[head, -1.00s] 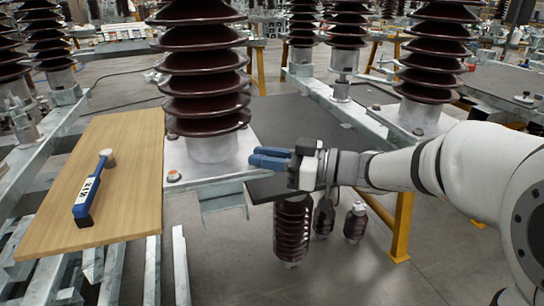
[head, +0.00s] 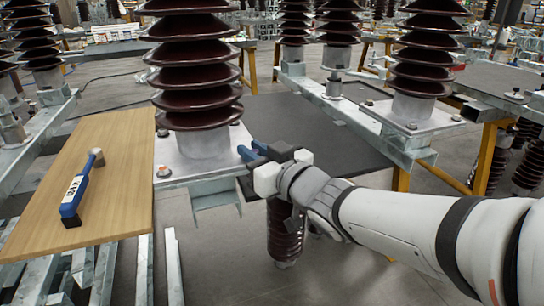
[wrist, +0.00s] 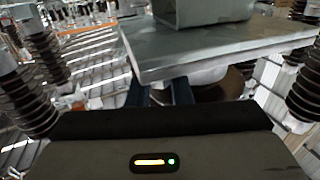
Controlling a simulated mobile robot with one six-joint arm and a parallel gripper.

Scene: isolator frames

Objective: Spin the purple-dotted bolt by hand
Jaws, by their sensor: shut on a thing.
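My gripper (head: 251,154) is at the front right corner of the metal base plate (head: 205,172) under a brown ribbed insulator (head: 196,75). Its two blue fingers reach to the plate's edge and close on something small there, where a corner bolt would sit. The fingers hide it, and I see no purple dot in either view. Another bolt (head: 163,172), with an orange-red mark, stands at the plate's front left. In the wrist view the blue fingers (wrist: 147,92) show partly below the plate's edge (wrist: 215,55); their tips are hidden.
A wooden board (head: 125,160) on the left holds a blue tool (head: 76,193) with a label. A dark grey tabletop (head: 310,125) lies behind my gripper. An insulator (head: 285,235) stands below my arm. More insulators (head: 418,60) on metal frames stand to the right.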

